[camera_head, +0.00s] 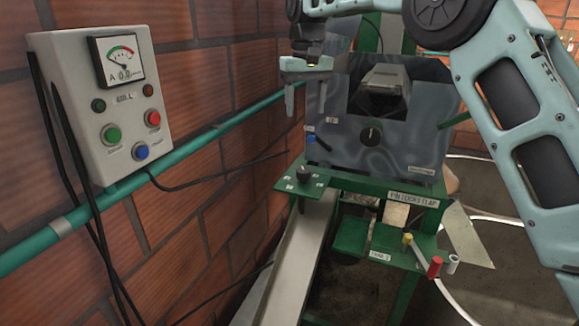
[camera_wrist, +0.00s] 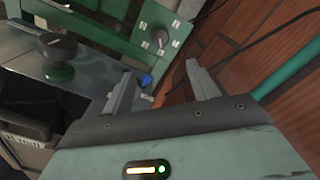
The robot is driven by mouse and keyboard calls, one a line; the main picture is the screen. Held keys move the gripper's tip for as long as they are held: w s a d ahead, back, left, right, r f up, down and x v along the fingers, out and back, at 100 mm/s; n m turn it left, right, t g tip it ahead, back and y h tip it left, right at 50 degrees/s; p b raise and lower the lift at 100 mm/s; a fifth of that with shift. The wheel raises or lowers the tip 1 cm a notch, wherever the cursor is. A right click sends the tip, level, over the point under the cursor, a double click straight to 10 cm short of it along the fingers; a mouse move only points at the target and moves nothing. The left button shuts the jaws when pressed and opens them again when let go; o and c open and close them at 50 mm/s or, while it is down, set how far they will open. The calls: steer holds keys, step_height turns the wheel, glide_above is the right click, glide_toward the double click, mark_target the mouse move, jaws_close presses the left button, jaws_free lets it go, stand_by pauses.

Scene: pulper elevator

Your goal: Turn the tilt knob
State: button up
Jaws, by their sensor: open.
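My gripper (camera_head: 306,100) hangs with its fingers pointing down, open and empty, at the upper left of the grey machine panel. In the wrist view its two fingers (camera_wrist: 161,72) are spread apart with nothing between them. A black knob (camera_head: 371,136) sits on the grey panel, right of and below my gripper; it also shows in the wrist view (camera_wrist: 58,62). A second black knob (camera_head: 304,173) stands on a green shelf below my gripper, with small white labels around it; it shows in the wrist view (camera_wrist: 160,38). I cannot read which knob is marked tilt.
A small blue-tipped lever (camera_head: 311,139) projects between my gripper and the shelf. A control box (camera_head: 112,110) with a gauge and buttons hangs on the brick wall at left, above a teal pipe (camera_head: 60,227). Yellow, red and white handles (camera_head: 435,266) stand on a lower green shelf.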

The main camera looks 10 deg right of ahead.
mark_target(304, 169)
step_height(304, 169, down, 17)
steer(key=p, duration=0.4)
steer(key=shift+f, duration=0.15)
steer(key=c, duration=1)
